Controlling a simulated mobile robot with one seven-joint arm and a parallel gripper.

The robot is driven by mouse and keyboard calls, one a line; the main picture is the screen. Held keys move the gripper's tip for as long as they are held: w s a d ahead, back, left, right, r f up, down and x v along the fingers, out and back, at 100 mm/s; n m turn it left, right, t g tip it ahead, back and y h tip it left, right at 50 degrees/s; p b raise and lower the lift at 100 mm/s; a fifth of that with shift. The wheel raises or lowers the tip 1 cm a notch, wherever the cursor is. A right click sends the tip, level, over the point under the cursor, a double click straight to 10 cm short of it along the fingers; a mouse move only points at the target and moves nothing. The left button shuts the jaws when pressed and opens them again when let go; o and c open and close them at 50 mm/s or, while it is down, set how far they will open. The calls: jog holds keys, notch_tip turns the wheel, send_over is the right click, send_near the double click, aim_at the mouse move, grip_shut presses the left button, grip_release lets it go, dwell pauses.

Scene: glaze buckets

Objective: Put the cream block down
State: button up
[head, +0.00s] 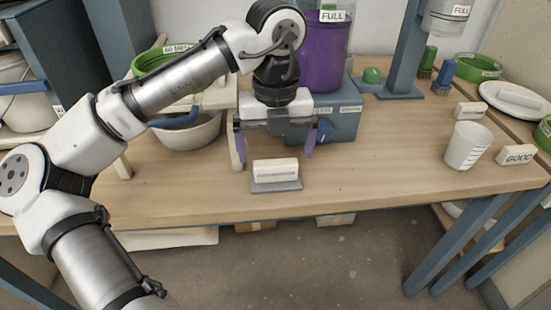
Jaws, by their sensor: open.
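The cream block (276,170) is a small pale bar with a dark line of print on its front face. It sits on a thin grey pad (276,187) near the front edge of the wooden table (375,175). My gripper (275,150) points down above and behind the block, as seen in the head view. Its two purple fingers are spread wide, one to each side, and nothing shows between them. The gripper looks apart from the block.
A blue-grey box (338,122) with a purple bucket (324,55) above it stands behind the gripper. A white cup (467,146) and a "GOOD" sign (515,155) stand at right. The table between block and cup is clear.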

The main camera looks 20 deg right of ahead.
aim_at(275, 162)
notch_tip(275, 162, up, 7)
jog(key=p, duration=0.1)
dwell(0.5)
